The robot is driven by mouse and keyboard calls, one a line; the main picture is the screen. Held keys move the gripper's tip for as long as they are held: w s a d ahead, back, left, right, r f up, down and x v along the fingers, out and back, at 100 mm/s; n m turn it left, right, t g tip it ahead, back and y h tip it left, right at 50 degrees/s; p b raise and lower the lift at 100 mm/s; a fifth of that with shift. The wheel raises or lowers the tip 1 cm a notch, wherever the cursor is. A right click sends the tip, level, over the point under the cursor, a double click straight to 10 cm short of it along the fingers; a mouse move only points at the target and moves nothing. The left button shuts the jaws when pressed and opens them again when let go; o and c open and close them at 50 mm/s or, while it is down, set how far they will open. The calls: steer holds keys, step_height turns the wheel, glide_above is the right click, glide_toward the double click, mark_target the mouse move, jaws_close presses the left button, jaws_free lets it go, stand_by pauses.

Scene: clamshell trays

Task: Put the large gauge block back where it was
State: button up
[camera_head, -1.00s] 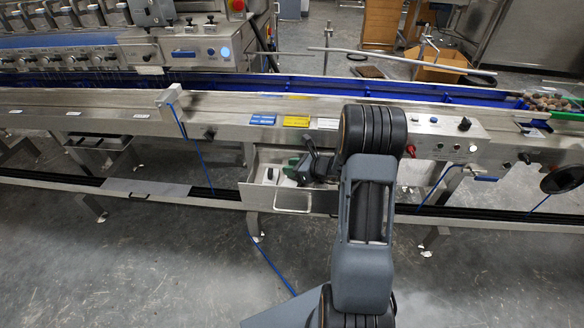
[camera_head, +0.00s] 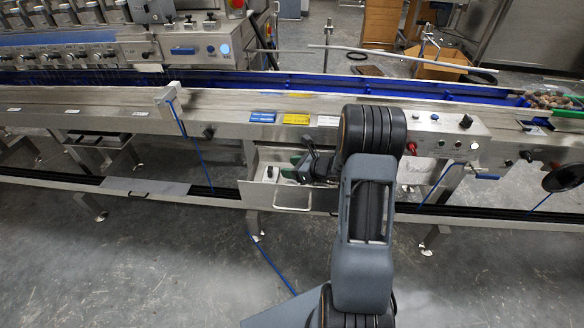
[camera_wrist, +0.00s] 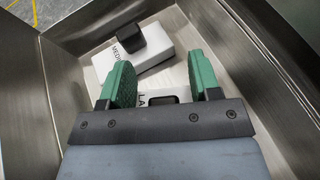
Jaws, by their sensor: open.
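The large gauge block (camera_wrist: 176,92) is a white block with the letters "LA" visible and a black knob on top. In the wrist view it lies in a metal drawer (camera_wrist: 62,72), partly hidden behind my gripper. My gripper (camera_wrist: 159,66) is open, with its two green fingers on either side of the black knob and a gap to each. I cannot tell how high the fingers are above the block.
A second white block marked "MEDI" (camera_wrist: 112,60), with a black knob, lies just beyond the large one in the drawer. The drawer's metal walls stand close around. The conveyor's front panel, with a blue label (camera_head: 263,117) and a yellow label (camera_head: 296,119), is above the drawer.

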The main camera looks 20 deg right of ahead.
steer(key=shift+r+p, duration=0.3)
steer(key=shift+r, duration=0.2)
steer(key=p+v, duration=0.2)
steer(key=v, duration=1)
steer(key=shift+p, duration=0.35)
steer(key=s+a+r+n+g+p, duration=0.35)
steer(key=a+r+n+p, duration=0.3)
steer(key=r, duration=0.25)
steer(key=s+a+r+n+g+p, duration=0.35)
steer(key=a+r+n+p, duration=0.25)
steer(key=a+r+n, duration=0.3)
steer(key=s+r+n+h+p, duration=0.4)
steer(key=r+n+p, duration=0.1)
steer(key=r, duration=0.3)
steer(key=s+a+r+n+h+p, duration=0.1)
steer(key=s+r+n+h+p, duration=0.3)
steer(key=r+n, duration=0.4)
steer(key=shift+s+r+p, duration=0.35)
steer(key=shift+r+p, duration=0.1)
steer(key=shift+p, duration=0.05)
steer(key=shift+a, duration=0.1)
